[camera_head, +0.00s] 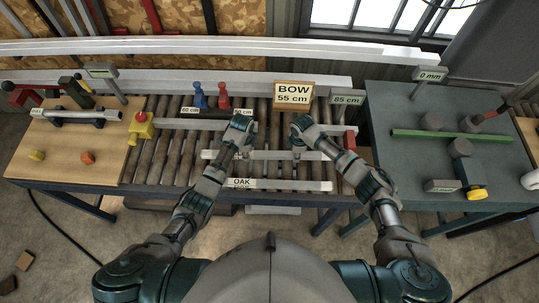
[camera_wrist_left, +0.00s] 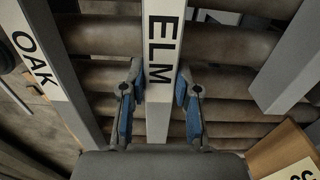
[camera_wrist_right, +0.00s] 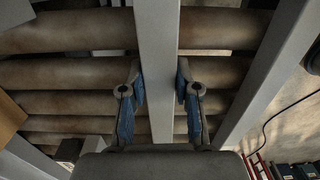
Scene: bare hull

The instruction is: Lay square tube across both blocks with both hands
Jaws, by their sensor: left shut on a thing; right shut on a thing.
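A pale square tube marked ELM (camera_wrist_left: 160,45) lies over the rollers and runs left to right in the head view (camera_head: 270,155). My left gripper (camera_head: 243,151) is shut on it, left of its middle. My right gripper (camera_head: 298,152) is shut on it further right. In both wrist views the blue-padded fingers of the left gripper (camera_wrist_left: 158,100) and right gripper (camera_wrist_right: 158,100) flank the tube. I cannot tell any clear gap under the tube.
A bar marked OAK (camera_head: 280,185) lies nearer me, parallel; a grey bar (camera_wrist_left: 290,60) lies beyond. A BOW 55 cm box (camera_head: 293,95) stands behind. The right table (camera_head: 400,170) holds a green bar (camera_head: 445,136). The left wooden table (camera_head: 70,150) holds a tube and small coloured pieces.

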